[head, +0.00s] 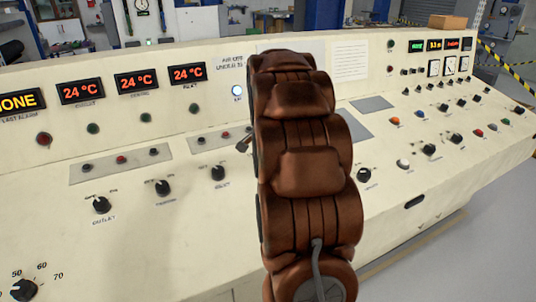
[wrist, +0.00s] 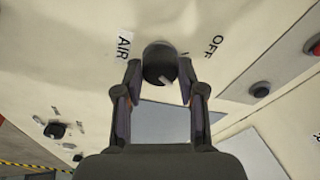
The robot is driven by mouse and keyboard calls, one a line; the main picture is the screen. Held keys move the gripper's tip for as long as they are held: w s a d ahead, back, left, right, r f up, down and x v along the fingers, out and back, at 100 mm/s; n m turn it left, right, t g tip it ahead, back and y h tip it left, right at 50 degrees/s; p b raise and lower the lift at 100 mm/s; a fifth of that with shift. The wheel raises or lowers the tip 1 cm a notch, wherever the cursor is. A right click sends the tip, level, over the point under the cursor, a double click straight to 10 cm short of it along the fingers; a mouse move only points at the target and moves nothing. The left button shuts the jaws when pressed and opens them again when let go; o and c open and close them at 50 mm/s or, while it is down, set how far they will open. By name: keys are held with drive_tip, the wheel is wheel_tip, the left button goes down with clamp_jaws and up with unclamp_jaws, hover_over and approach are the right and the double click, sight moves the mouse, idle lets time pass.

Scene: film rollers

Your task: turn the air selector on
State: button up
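The air selector is a round black knob (wrist: 158,62) on the cream panel in the wrist view. The label AIR is to its left and OFF to its upper right. A pale mark shows at its lower edge. My gripper (wrist: 160,78) has its two fingers apart, one on each side of the knob. The fingertips are close to its sides; I cannot tell whether they touch it.
In the wrist view a dark button (wrist: 260,89) lies to the right and another black knob (wrist: 55,130) at lower left.

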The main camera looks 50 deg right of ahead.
drive_tip(key=o, duration=0.4)
drive_tip(key=shift+o, duration=0.2)
drive_tip(key=v, duration=1.2)
idle(0.4)
